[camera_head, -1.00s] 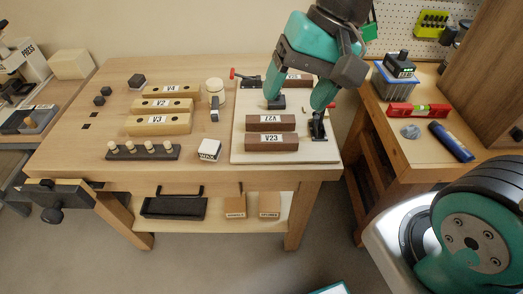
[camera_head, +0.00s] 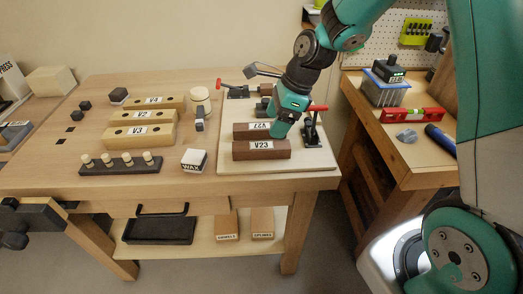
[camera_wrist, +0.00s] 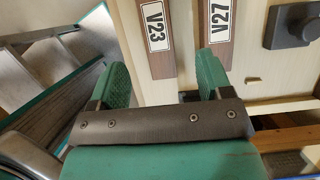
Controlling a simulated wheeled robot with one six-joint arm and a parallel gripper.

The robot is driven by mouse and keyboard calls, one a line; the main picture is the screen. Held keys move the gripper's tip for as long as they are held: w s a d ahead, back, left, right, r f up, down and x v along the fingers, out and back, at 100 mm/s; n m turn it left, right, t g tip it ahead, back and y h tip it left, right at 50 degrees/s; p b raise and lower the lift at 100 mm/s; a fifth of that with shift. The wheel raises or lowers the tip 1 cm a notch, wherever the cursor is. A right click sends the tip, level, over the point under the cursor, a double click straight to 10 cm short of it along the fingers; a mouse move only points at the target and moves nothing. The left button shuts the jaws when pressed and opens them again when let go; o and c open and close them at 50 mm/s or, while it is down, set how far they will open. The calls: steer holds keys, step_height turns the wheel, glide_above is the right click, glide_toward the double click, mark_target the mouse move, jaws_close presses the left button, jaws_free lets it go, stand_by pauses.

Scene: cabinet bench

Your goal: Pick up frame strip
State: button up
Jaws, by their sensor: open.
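Two dark brown strips lie on a pale board (camera_head: 310,172). The front strip is labelled V23 (camera_head: 242,152) and the one behind it V27 (camera_head: 243,129). I cannot tell which is the frame strip. My gripper (camera_head: 282,128) is low over the right ends of the strips and covers part of V27. In the wrist view, my open gripper (camera_wrist: 165,72) has the near end of V23 (camera_wrist: 159,63) between its fingers, with no grip on it. V27 (camera_wrist: 217,45) lies at the right finger, which overlaps its near end.
A black toggle clamp with a red handle (camera_head: 311,130) stands just right of the strips. Another clamp (camera_head: 236,91) is behind. Left on the bench are pale blocks V3 (camera_head: 138,134) and V2 (camera_head: 143,117), a peg rack (camera_head: 120,165) and a white block (camera_head: 194,160).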

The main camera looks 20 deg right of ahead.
mark_target(262, 145)
steer(key=x, duration=0.3)
steer(key=shift+a+f, duration=0.15)
steer(key=shift+f, duration=0.15)
steer(key=shift+x, duration=2.7)
steer(key=shift+s+a+r, duration=0.1)
steer(key=shift+s+a, duration=0.05)
steer(key=shift+a, duration=0.05)
steer(key=c, duration=1.1)
steer(key=shift+o, duration=0.2)
